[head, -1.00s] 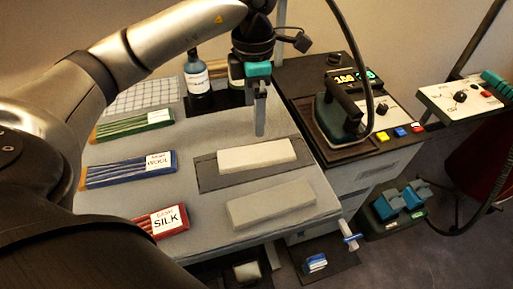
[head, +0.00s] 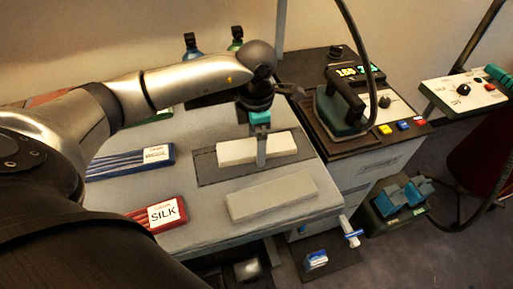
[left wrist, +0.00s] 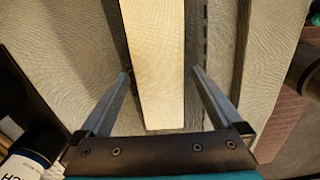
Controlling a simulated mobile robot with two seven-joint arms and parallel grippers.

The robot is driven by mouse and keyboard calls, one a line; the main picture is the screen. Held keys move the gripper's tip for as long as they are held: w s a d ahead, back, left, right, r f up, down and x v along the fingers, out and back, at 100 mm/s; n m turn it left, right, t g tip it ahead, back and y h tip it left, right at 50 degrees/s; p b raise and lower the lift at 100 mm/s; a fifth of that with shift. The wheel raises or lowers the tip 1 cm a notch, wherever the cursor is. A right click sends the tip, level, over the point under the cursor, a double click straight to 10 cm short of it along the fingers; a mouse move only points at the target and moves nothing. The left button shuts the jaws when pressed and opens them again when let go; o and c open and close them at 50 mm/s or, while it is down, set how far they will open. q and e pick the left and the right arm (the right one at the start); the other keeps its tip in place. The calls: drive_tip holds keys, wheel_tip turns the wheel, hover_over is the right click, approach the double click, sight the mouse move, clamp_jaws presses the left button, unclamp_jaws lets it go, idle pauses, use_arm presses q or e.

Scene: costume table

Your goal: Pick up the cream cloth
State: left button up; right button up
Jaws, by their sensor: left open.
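The cream cloth (head: 283,145) is a folded, flat bar lying on a dark grey mat (head: 212,174) on the pale table. My left gripper (head: 261,162) is low over it, pointing down, and one finger hides part of the cloth in the head view. In the left wrist view the cream cloth (left wrist: 155,50) runs between the two spread fingers of the left gripper (left wrist: 160,78), with a gap on each side. The left gripper is open and holds nothing. My right gripper is out of view.
A greyer folded cloth (head: 272,199) lies nearer the front. Red SILK (head: 163,214) and blue WOOL (head: 130,161) bundles lie to the left. An iron (head: 343,108) stands on the unit at right. Bottles (head: 191,45) stand behind my arm.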

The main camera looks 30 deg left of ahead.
use_arm(q)
drive_tip(key=c, duration=1.2)
drive_tip(key=shift+r, duration=0.15)
drive_tip(key=shift+c, duration=0.2)
